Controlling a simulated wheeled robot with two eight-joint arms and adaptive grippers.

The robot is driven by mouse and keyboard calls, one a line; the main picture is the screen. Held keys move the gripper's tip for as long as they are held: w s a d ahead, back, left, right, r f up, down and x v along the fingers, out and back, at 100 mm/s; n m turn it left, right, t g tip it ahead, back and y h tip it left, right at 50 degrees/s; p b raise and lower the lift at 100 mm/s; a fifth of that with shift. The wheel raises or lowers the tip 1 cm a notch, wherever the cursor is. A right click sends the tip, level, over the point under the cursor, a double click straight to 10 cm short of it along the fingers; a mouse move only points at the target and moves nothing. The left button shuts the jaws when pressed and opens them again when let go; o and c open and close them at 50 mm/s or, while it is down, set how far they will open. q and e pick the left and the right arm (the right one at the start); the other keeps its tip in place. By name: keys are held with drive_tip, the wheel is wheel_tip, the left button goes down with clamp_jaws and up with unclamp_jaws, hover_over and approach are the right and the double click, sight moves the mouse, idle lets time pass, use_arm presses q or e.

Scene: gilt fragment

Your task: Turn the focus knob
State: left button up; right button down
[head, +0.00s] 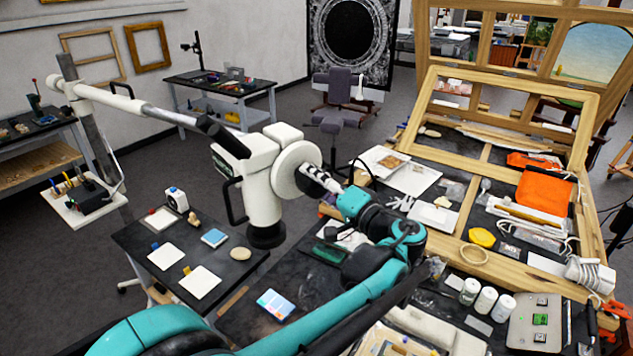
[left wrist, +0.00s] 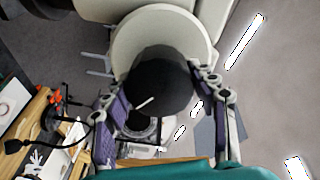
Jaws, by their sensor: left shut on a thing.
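The white microscope (head: 247,172) hangs from a long boom arm above the dark tables. The focus knob's cream round disc (head: 290,170) sits on the right side of its body. In the left wrist view the focus knob shows as a dark cylinder (left wrist: 160,80) in front of a cream ring (left wrist: 150,18). My left gripper (head: 318,178) reaches the knob from the right, its arm coming up from the bottom. Its purple-padded fingers lie on both sides of the dark cylinder in the left wrist view, shut on it. My right gripper is not in view.
A small dark table (head: 205,262) with white pads and a stone stands at the left under the microscope. A cluttered dark bench with a wooden frame (head: 500,85) fills the right. Bottles (head: 486,300) stand at the bench front. Grey floor is open at the back left.

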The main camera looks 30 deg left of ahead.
use_arm(q)
drive_tip(key=shift+m, duration=0.6)
drive_tip(key=o, duration=1.2)
drive_tip(key=shift+c, duration=0.2)
drive_tip(key=shift+d, duration=0.1)
drive_tip(key=v, duration=1.1)
drive_tip(key=shift+s+d, duration=0.2)
drive_tip(key=shift+d, duration=0.15)
